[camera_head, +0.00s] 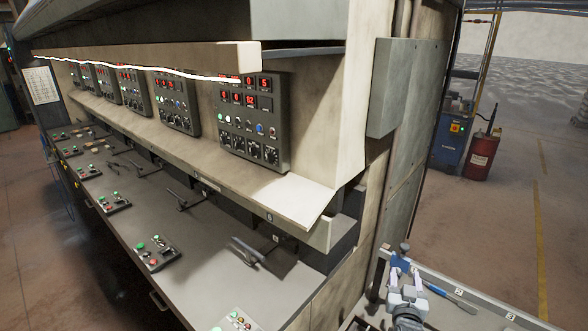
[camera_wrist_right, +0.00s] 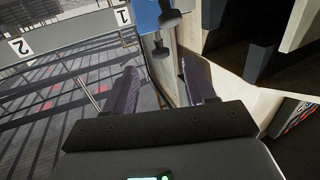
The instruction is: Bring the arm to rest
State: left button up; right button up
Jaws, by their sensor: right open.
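My right gripper (camera_head: 405,276) is at the bottom right in the head view, beside the lower right end of the long machine. In the right wrist view the gripper (camera_wrist_right: 158,65) shows two separate dark purple fingers with an empty gap. A blue part with dark knobs (camera_wrist_right: 146,16) lies beyond the fingertips; whether they touch it cannot be told. My left gripper is in neither view.
The machine's grey ledge (camera_head: 205,270) carries several button boxes and levers below control panels (camera_head: 255,120). A rack with number tags (camera_wrist_right: 65,38) lies left of the fingers in the wrist view. A red drum (camera_head: 481,157) and blue cabinet (camera_head: 450,140) stand far right, with open floor nearer.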

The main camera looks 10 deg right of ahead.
jog(key=s+f+g, duration=0.1)
jog(key=s+f, duration=0.3)
jog(key=f, duration=0.3)
jog(key=s+a+f+n+g+y, duration=0.4)
jog(key=s+a, duration=0.3)
jog(key=s, duration=0.4)
jog(key=s+a+f+n+g+y, duration=0.15)
jog(key=s+a+f+y, duration=0.3)
jog(key=s+a, duration=0.5)
jog(key=s+a+r+n+g, duration=0.25)
jog(key=s+g, duration=0.35)
jog(key=s, duration=0.6)
notch_tip(320, 180, up, 20)
jog(key=p, duration=2)
jog(key=shift+a+r, duration=0.15)
jog(key=shift+a, duration=0.15)
jog(key=shift+s+t, duration=0.1)
jog(key=shift+t, duration=0.15)
